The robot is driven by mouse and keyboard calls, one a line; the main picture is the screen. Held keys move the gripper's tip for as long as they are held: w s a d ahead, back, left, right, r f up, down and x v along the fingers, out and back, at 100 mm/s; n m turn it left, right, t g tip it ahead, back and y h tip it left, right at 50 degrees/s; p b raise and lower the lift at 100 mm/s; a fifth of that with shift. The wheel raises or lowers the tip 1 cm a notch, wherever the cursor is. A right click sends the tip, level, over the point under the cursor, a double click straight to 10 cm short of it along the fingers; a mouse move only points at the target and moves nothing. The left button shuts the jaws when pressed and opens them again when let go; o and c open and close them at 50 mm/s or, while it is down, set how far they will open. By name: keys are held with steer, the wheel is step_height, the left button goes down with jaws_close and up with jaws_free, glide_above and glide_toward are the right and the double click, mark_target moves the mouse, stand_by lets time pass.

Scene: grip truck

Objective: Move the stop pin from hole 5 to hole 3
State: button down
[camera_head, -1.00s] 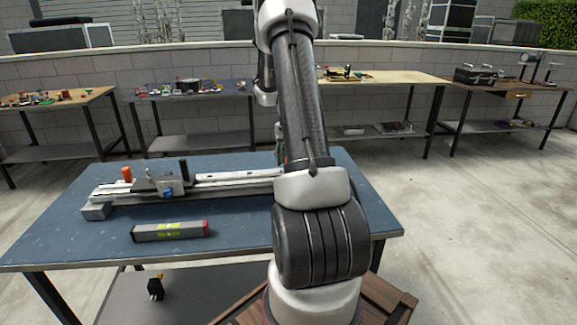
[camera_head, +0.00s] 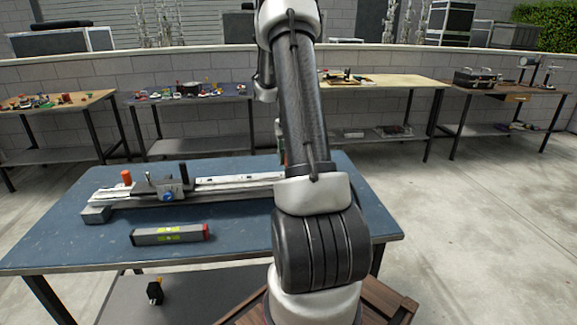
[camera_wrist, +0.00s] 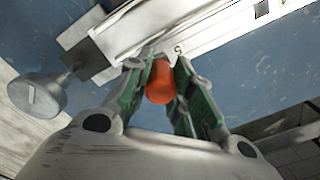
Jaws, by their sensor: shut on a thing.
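An orange stop pin (camera_wrist: 161,88) is between the green fingers of my gripper (camera_wrist: 160,84) in the wrist view, and the fingers are shut on it. Its lower end is hidden, so I cannot tell whether it sits in a hole. The pale rail (camera_wrist: 130,30) runs just beyond the fingertips. In the head view the rail (camera_head: 235,181) lies along the blue bench, its right end hidden behind my arm. My gripper is mostly hidden there too.
A carriage with a blue knob (camera_head: 168,196) and an orange-red post (camera_head: 126,176) stand at the rail's left part. A grey bar with a red end (camera_head: 170,234) lies in front on the blue bench (camera_head: 240,235). A round grey knob (camera_wrist: 36,96) shows left of my fingers.

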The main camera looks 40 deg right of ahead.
step_height(320, 180, up, 15)
stand_by(1.0)
